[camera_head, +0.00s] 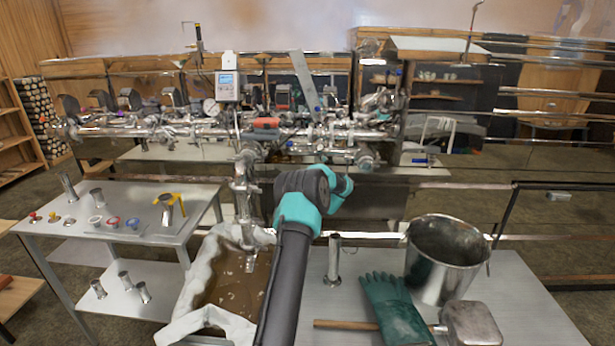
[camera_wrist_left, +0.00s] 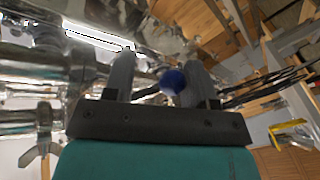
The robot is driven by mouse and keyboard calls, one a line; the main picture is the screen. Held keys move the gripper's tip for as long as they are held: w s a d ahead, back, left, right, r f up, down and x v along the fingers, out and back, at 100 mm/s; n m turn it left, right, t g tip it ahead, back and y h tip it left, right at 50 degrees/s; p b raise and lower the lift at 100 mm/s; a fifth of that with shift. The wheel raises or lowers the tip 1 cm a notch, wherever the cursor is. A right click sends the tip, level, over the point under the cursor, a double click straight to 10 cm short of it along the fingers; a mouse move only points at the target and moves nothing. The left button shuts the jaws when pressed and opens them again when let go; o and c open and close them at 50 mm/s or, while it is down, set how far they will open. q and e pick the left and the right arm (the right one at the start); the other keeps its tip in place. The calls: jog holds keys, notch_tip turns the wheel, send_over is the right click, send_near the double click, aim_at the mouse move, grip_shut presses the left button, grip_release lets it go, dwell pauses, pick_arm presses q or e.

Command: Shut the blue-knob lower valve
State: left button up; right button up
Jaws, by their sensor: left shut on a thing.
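In the left wrist view, the blue knob (camera_wrist_left: 173,82) sits between the two dark fingers of my left gripper (camera_wrist_left: 157,62), close against the right one. A thin dark lever runs from the knob toward the left finger. The gripper is shut on the blue-knob handle. In the head view my left arm (camera_head: 285,265) reaches up from the bottom to the steel pipework (camera_head: 240,180). My wrist hides the fingers, the lower valve and its blue knob there. How far the valve is turned cannot be told. My right gripper is not in view.
A filter-lined tub of brown liquid (camera_head: 232,285) stands left of my arm. A steel bucket (camera_head: 447,255), green glove (camera_head: 392,308) and mallet (camera_head: 470,325) are on the right table. A steel cylinder (camera_head: 334,258) stands close to my arm. A side table (camera_head: 120,245) holds small parts.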

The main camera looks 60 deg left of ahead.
pick_arm(q)
jog(key=shift+w+d+r+n+h, duration=0.1)
jog(key=shift+w+d+n+h, duration=0.1)
jog(key=shift+w+d+n, duration=0.3)
jog(key=shift+w+d+r+n+h, duration=0.1)
jog(key=shift+w+d+n+h, duration=0.1)
jog(key=shift+w+n, duration=0.45)
jog(key=shift+w+d+f+n+h, duration=0.15)
jog(key=shift+w+d+n+h, duration=0.55)
jog(key=shift+n, duration=0.45)
jog(key=shift+a, duration=0.1)
jog(key=o, duration=1.2)
jog(key=shift+f, duration=0.1)
jog(key=shift+o, duration=0.3)
jog(key=shift+f, duration=0.15)
jog(key=shift+d, duration=0.2)
